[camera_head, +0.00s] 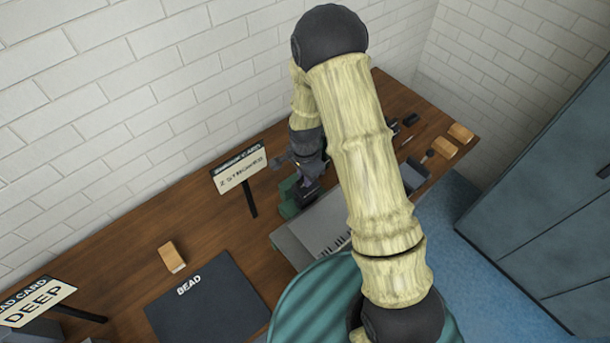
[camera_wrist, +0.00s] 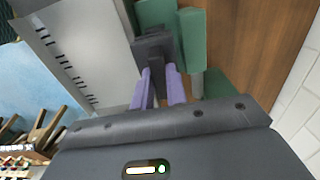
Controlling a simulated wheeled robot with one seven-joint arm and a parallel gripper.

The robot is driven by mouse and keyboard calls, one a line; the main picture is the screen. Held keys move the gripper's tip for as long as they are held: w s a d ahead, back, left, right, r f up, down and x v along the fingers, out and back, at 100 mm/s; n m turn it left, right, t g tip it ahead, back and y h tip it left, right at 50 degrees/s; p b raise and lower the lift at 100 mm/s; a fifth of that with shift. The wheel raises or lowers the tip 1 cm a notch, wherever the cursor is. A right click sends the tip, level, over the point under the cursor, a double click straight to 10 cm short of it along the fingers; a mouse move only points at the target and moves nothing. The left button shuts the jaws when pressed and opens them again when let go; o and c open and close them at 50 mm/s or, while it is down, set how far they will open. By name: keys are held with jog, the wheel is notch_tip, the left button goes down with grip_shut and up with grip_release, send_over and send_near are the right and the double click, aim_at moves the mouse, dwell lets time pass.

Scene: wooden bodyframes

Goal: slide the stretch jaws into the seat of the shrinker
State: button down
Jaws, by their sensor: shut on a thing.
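The stretch jaws (camera_wrist: 153,45) look like a small dark grey block in the wrist view. My gripper (camera_wrist: 160,72) has its two purple fingers shut on them. The shrinker (camera_wrist: 193,50) is a green machine, and its green parts lie behind and beside the jaws in this view. In the head view the shrinker (camera_head: 291,200) stands on the wooden bench, and my gripper (camera_head: 308,172) is at its upper part. I cannot tell whether the jaws touch the seat; the seat is hidden by the jaws and fingers.
A pale plate with ruler marks (camera_head: 318,225) lies in front of the shrinker. A standing card (camera_head: 240,170) is to its left. A dark BEAD mat (camera_head: 208,303) and a wooden block (camera_head: 172,257) lie further left. Small blocks (camera_head: 444,147) lie at the right bench end.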

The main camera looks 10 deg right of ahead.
jog(key=shift+f+b, duration=1.35)
jog(key=shift+f, duration=0.45)
dwell(0.4)
jog(key=c, duration=1.3)
grip_release()
jog(key=shift+r, duration=0.1)
notch_tip(320, 180, up, 17)
jog(key=b, duration=0.3)
jog(key=shift+r, duration=0.2)
